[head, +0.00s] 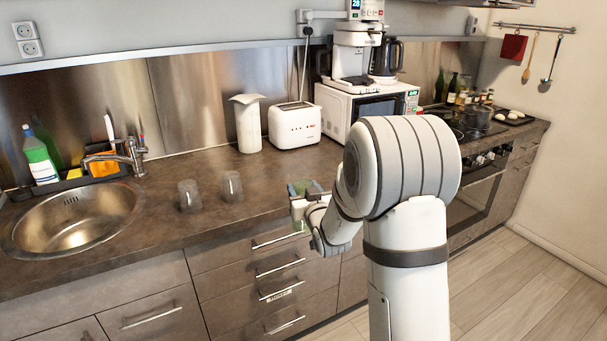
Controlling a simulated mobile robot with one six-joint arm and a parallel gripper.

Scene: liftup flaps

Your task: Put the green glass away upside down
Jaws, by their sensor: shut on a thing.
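The green glass (299,187) is at my gripper (303,191), near the front edge of the counter, right of the middle of the picture. My gripper is shut on it. Only a small part of the green shows between the jaws, so I cannot tell which way up the glass is, nor whether it touches the counter. Two clear glasses (189,195) (232,186) stand on the counter to the left, apart from my gripper.
The sink (75,218) is at the left, with a tap (128,155) and a soap bottle (40,157). A white jug (247,124), toaster (294,126) and microwave (340,112) line the back. Drawers (225,260) below look shut. My arm hides part of the counter.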

